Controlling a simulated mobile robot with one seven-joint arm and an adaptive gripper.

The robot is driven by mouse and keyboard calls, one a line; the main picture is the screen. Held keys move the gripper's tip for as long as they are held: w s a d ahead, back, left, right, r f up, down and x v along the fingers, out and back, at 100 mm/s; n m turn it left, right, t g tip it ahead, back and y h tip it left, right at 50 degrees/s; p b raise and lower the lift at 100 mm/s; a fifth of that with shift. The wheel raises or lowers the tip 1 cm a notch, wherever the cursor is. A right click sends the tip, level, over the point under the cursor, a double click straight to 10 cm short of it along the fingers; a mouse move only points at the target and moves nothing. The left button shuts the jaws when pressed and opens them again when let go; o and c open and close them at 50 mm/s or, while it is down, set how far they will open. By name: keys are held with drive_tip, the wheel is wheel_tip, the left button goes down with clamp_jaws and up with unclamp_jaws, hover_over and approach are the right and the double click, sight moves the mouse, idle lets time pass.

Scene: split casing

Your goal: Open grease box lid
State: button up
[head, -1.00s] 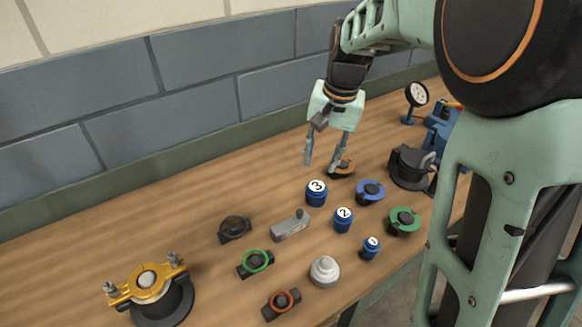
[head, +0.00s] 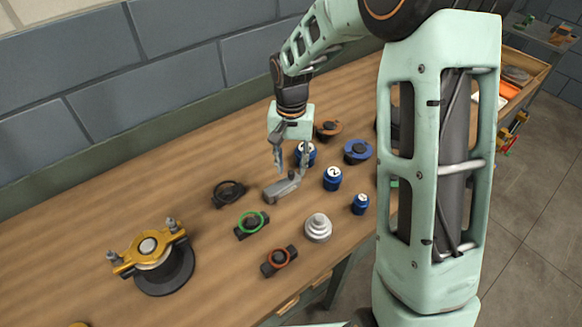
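A small grey oblong box (head: 274,193) lies on the wooden bench near the middle; it is the only thing here that looks like the grease box. Its raised lid knob is partly hidden by my fingers. My gripper (head: 287,174) points down over the far end of this box. Its two fingers are apart with nothing visibly held between them. I cannot tell whether the fingertips touch the box or its lid.
Numbered blue cylinders (head: 333,179) stand close on the right. A black ring part (head: 229,193), a green-ringed part (head: 251,224), a red-ringed part (head: 279,260) and a stepped white piece (head: 318,228) surround the box. A yellow-clamped casing (head: 150,262) is at left. Bare bench (head: 75,235) lies far left.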

drive_tip(key=shift+f, duration=0.8)
drive_tip(key=shift+c, duration=0.7)
clamp_jaws()
